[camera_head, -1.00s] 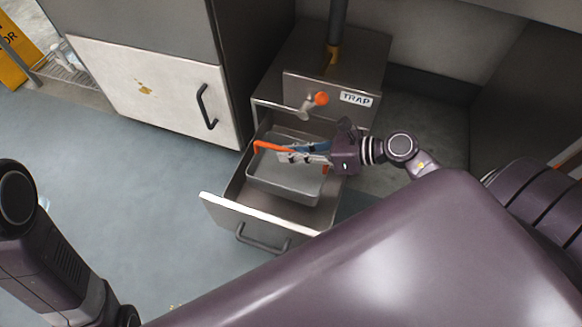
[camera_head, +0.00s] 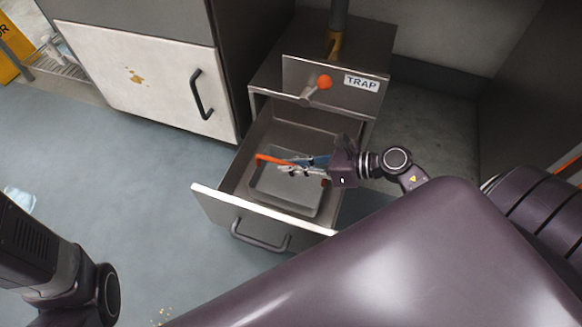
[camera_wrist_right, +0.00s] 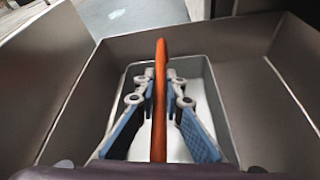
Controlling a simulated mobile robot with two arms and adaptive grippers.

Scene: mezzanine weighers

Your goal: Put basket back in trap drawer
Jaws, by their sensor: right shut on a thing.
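The trap drawer (camera_head: 225,203) is pulled open below the panel labelled TRAP (camera_head: 361,83). The grey metal basket (camera_head: 285,201) is inside the drawer, within its walls; whether it touches the drawer floor is hard to tell. My right gripper (camera_head: 292,167) reaches in from the right, shut on the basket's orange handle (camera_head: 267,158). In the right wrist view the orange handle (camera_wrist_right: 160,125) runs between the blue-padded fingers (camera_wrist_right: 160,88), with the basket (camera_wrist_right: 211,105) below. My left arm shows at the lower left, but its gripper is out of view.
A lever with an orange knob (camera_head: 324,81) is on the trap's front panel above the drawer. A stained white cabinet door (camera_head: 130,80) with a dark handle stands to the left. The blue floor in front of the drawer is mostly clear.

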